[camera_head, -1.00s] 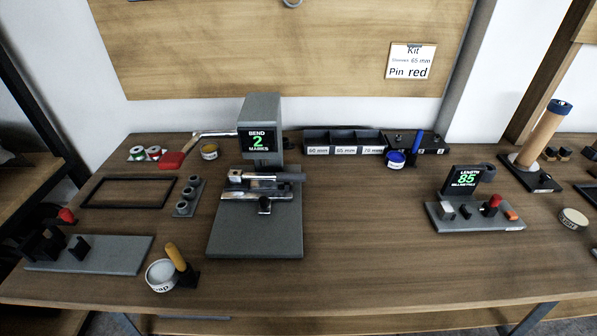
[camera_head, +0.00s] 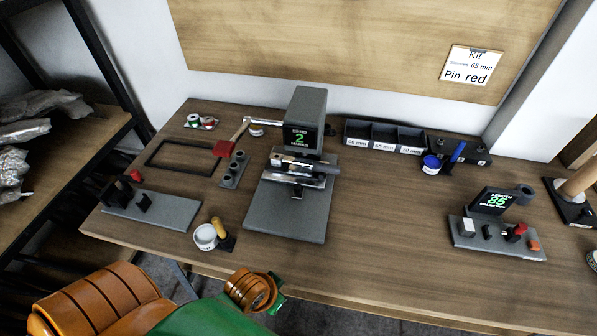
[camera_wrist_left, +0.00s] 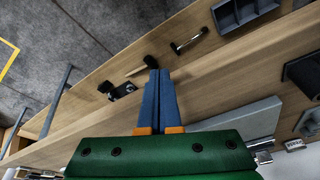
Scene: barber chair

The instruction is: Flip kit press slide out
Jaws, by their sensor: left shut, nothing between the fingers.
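The grey press (camera_head: 308,118) stands on the bench, with a green "2 MARKS" display on its head. Below the head, a metal slide (camera_head: 300,168) lies across the press over the grey base plate (camera_head: 285,215). A lever with a red handle (camera_head: 230,136) reaches left from the head. My left arm comes in at the lower left of the head view, in front of the bench edge. Its fingers do not show there. In the left wrist view my left gripper (camera_wrist_left: 160,78) is shut and empty, its blue fingers together. My right gripper is in neither view.
Left of the press are a black frame (camera_head: 158,157), a grey fixture (camera_head: 160,212) and a round tin (camera_head: 205,237). A length gauge (camera_head: 495,238) reads 85 at right. The bench between press and gauge is clear.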

